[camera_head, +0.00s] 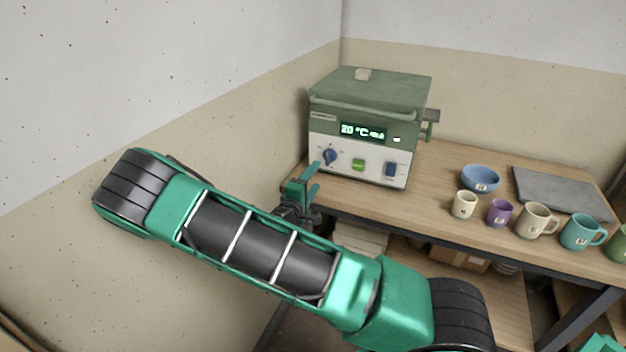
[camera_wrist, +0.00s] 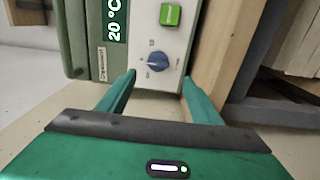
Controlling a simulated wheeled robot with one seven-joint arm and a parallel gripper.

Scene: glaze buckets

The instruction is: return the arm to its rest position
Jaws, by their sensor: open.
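My gripper (camera_head: 308,180) is open and empty in front of the left front corner of a green kiln-like box (camera_head: 372,98). In the wrist view, the two green fingers of my gripper (camera_wrist: 160,92) point toward the white front panel, apart, with nothing between them. The blue knob (camera_wrist: 158,61) shows just beyond the fingertips; I cannot tell if anything touches it. My green arm stretches across the lower left of the head view.
The box stands on a wooden table (camera_head: 425,165). Its display reads 20 °C. To the right are a blue bowl (camera_head: 480,179), several cups, including a purple one (camera_head: 499,212), and a grey slab (camera_head: 562,192). A wall (camera_head: 240,125) stands close on the left.

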